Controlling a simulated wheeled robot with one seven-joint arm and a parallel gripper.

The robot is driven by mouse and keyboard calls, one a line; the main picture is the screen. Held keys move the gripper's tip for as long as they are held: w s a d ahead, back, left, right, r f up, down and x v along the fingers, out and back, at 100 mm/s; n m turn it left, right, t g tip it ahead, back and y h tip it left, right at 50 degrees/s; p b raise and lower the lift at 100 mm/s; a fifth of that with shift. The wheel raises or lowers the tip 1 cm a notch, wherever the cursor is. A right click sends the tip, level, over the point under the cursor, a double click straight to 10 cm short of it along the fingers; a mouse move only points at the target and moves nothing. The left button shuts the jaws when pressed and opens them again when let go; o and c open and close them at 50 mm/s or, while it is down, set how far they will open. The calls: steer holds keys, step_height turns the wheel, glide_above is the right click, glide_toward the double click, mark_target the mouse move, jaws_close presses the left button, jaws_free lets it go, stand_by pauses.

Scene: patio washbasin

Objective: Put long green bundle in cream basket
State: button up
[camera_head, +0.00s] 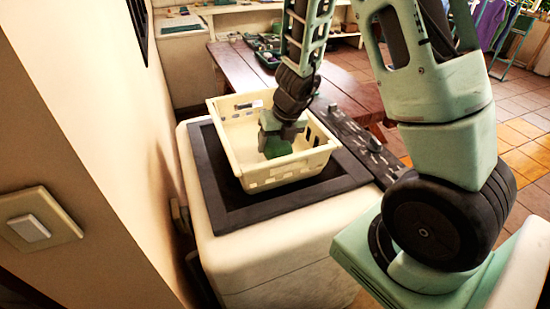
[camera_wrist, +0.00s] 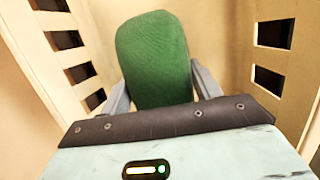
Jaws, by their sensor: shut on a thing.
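The cream basket (camera_head: 226,148) stands on the dark-framed top of a white washbasin unit, with slotted walls. My gripper (camera_head: 278,140) points down inside the basket, between its walls. It is shut on the long green bundle (camera_head: 277,149), whose lower part shows below the fingers. In the wrist view the green bundle (camera_wrist: 154,60) sits between the two grey fingers (camera_wrist: 160,88), with the cream basket's slotted walls (camera_wrist: 282,60) on both sides. I cannot tell whether the bundle touches the basket floor.
A wall with a light switch (camera_head: 30,228) is close on the left. A dark panel with fittings (camera_head: 352,135) lies along the unit's right side. A wooden table (camera_head: 330,82) with a dark tray stands behind. Tiled floor is open at the right.

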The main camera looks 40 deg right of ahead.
steer(key=shift+f+b, duration=1)
steer(key=shift+f, duration=0.7)
steer(key=shift+f, duration=0.15)
steer(key=o, duration=1.2)
